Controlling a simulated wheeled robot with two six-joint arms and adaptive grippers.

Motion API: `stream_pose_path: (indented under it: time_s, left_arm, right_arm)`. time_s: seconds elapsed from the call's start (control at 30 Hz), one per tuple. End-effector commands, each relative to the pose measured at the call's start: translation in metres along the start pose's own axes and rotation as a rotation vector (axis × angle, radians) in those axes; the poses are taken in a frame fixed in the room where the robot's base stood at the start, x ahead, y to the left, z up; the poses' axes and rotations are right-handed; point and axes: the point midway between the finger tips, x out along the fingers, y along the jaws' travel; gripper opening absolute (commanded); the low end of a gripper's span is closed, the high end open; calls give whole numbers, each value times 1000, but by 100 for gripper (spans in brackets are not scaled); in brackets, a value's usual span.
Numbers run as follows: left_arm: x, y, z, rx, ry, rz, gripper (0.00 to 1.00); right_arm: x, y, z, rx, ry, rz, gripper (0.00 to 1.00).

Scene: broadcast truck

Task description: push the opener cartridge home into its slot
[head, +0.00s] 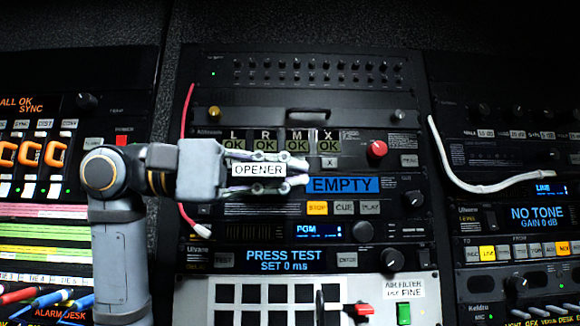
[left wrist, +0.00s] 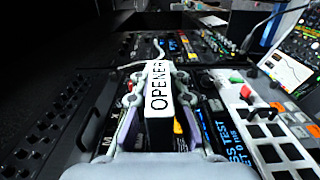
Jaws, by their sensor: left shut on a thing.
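The opener cartridge (head: 259,170) is a dark block with a white label reading OPENER. It also shows in the left wrist view (left wrist: 158,95), label side up to the camera. My left gripper (head: 300,172) is shut on it, with a finger along each side, in front of the rack's cart unit. The slot is hidden behind the gripper and cartridge, so I cannot tell how far in the cartridge is. A blue display (head: 343,185) beside the fingertips reads EMPTY. My right gripper is not in view.
Above are four OK indicators (head: 281,145) and a red knob (head: 376,150). Below the display are the STOP, CUE and PLAY buttons (head: 344,208). A red cable (head: 184,130) hangs left of the unit. A white cable (head: 470,187) crosses the right rack.

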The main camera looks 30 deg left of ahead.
Motion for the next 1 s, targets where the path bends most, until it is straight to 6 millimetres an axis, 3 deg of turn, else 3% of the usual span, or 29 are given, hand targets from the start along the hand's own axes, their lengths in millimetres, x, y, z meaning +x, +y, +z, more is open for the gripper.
stream_pose_path:
  time_s: [0.2,0.3,0.67,1.0]
  left_arm:
    - [0,1,-26,-3,0,1,0]
    - [0,1,-36,-3,0,1,0]
    - [0,0,-50,0,1,1,0]
    - [0,0,-50,0,0,1,0]
  right_arm:
    - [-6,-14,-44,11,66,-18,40]
    - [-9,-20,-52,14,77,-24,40]
    - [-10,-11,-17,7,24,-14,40]
    - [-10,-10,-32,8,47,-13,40]
